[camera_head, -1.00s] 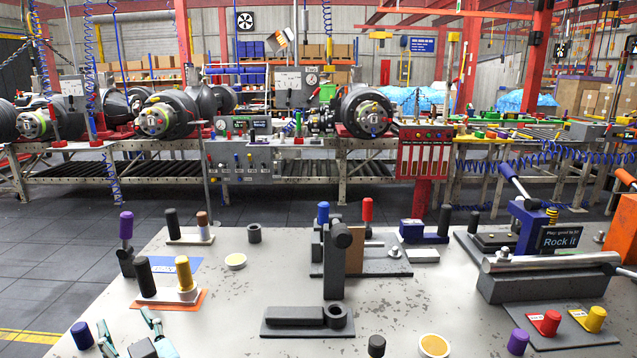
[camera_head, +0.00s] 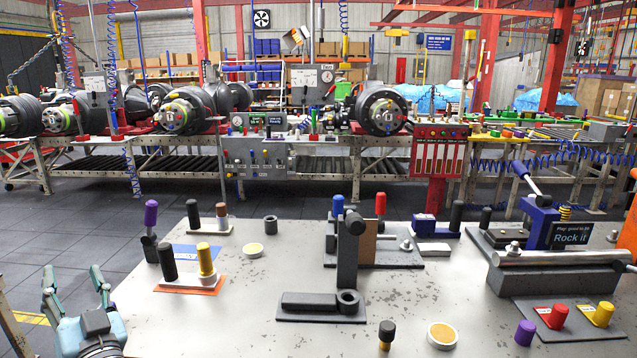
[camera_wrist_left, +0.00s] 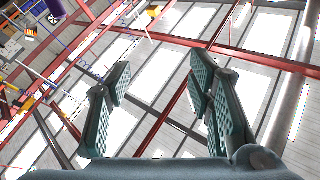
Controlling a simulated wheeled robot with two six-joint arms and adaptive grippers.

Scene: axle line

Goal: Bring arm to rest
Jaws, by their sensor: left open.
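My left gripper (camera_head: 75,283) is at the lower left of the head view, beside the near left edge of the grey worktable (camera_head: 250,312). Its fingers point up and stand apart, with nothing between them. In the left wrist view, the open fingers (camera_wrist_left: 165,95) show against the ceiling beams and bright roof panels. My right gripper is not in view.
Near the left gripper stand a purple-topped lever (camera_head: 150,222), an orange mat (camera_head: 185,289) with black and yellow pegs, and a blue mat (camera_head: 197,252). A black bracket (camera_head: 347,255) rises mid-table. Open dark floor (camera_head: 60,220) lies left of the table.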

